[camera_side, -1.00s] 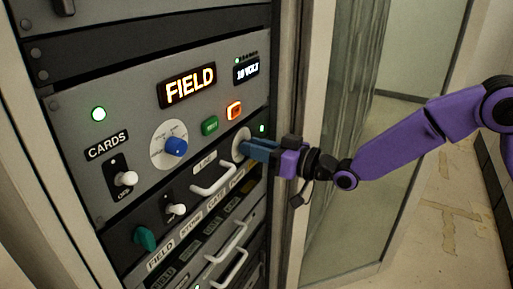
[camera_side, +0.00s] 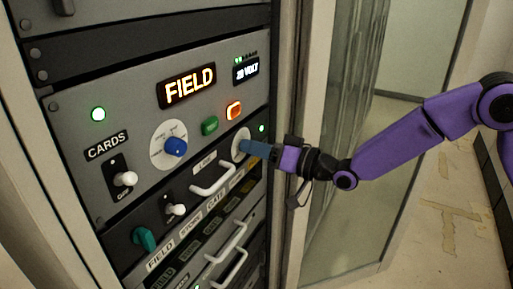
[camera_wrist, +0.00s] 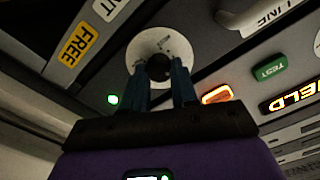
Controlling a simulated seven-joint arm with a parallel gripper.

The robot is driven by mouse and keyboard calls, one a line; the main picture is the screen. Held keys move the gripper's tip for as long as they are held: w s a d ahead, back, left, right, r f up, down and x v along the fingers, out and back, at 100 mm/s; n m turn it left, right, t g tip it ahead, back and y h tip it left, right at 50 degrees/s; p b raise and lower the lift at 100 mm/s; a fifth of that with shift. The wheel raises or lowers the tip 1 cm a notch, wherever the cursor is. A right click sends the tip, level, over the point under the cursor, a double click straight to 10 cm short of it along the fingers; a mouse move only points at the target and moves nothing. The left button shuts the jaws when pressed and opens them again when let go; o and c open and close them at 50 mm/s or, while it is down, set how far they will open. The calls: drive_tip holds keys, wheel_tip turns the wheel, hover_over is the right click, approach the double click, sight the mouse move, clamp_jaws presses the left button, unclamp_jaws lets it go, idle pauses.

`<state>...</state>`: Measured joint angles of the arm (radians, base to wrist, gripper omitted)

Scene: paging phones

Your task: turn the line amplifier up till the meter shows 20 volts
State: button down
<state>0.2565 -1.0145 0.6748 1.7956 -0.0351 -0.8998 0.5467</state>
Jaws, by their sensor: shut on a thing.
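The line amplifier knob (camera_wrist: 158,67) is dark and round, on a pale dial plate (camera_wrist: 160,42) at the panel's right side. My gripper (camera_wrist: 168,88) is shut on this knob, with a blue finger on each side of it in the wrist view. In the side view my gripper (camera_side: 246,146) reaches in from the right and its fingers hide the knob; part of the plate (camera_side: 237,137) shows. The meter (camera_side: 247,71) at the panel's upper right seems to read 20 VOLT, though its first digit is small and blurred. Small green lamps are lit above it.
A lit FIELD display (camera_side: 187,86), a blue selector knob (camera_side: 175,146), a green button (camera_side: 210,125) and an orange-lit button (camera_side: 234,110) share the panel. A white handle (camera_side: 212,181) juts out below my gripper. A glass door (camera_side: 345,150) stands to the right.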

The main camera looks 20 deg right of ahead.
drive_tip(key=c, duration=0.9)
unclamp_jaws()
drive_tip(key=shift+o, duration=0.2)
drive_tip(key=shift+s+d, duration=0.1)
drive_tip(key=v, duration=1.7)
drive_tip(key=shift+s, duration=0.1)
